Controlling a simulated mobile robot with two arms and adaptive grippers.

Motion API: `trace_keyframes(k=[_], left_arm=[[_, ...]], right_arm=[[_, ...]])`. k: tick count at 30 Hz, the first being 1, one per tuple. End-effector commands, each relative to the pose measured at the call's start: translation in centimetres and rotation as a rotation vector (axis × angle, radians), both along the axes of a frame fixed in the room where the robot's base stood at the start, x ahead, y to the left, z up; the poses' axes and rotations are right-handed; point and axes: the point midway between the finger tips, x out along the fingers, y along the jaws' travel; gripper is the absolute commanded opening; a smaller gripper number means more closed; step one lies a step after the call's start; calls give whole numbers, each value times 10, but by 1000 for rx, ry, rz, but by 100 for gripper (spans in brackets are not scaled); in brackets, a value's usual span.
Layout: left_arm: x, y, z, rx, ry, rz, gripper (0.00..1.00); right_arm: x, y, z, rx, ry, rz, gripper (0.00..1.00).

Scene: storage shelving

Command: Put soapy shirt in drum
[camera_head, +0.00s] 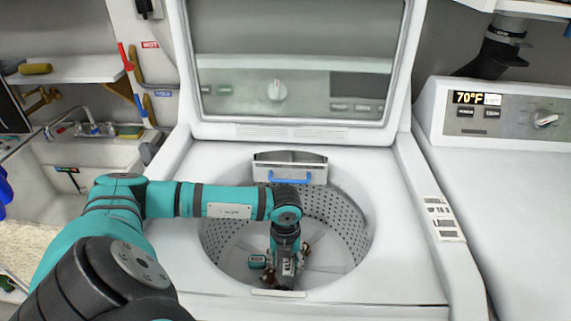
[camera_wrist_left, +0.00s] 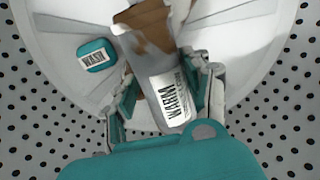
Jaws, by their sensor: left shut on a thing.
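My left gripper (camera_head: 286,270) reaches down into the open washer drum (camera_head: 340,215). In the left wrist view its two fingers (camera_wrist_left: 165,88) are shut on a grey item with brown patches (camera_wrist_left: 148,60), which carries a white label with lettering that looks like WARM. This may be the soapy shirt; I cannot tell for sure. The held item is inside the drum, low over its pale bottom; whether it touches the bottom is unclear. In the head view the gripper hides most of it. My right gripper is not in view.
A small teal block labelled WASH (camera_wrist_left: 96,55) lies on the drum bottom, left of the gripper. The raised lid (camera_head: 290,60) stands behind. A blue-handled drawer (camera_head: 290,168) is at the drum's back rim. A sink (camera_head: 75,165) is left, another machine (camera_head: 510,180) right.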

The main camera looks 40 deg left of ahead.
Motion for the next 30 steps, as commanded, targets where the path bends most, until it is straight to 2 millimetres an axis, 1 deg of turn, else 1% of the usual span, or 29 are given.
trace_keyframes(k=[8,9,14,23,25,27,30], left_arm=[[0,0,-7,0,0,0,7],[0,0,-6,0,0,0,52],[0,0,-5,0,0,0,73],[0,0,-3,0,0,0,73],[0,0,3,0,0,0,73],[1,0,10,0,-3,0,73],[1,1,29,1,-4,-1,73]], right_arm=[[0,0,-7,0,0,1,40],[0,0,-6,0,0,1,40],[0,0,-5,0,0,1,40],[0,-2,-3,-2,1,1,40],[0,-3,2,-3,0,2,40],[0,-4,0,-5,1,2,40],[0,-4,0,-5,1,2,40]])
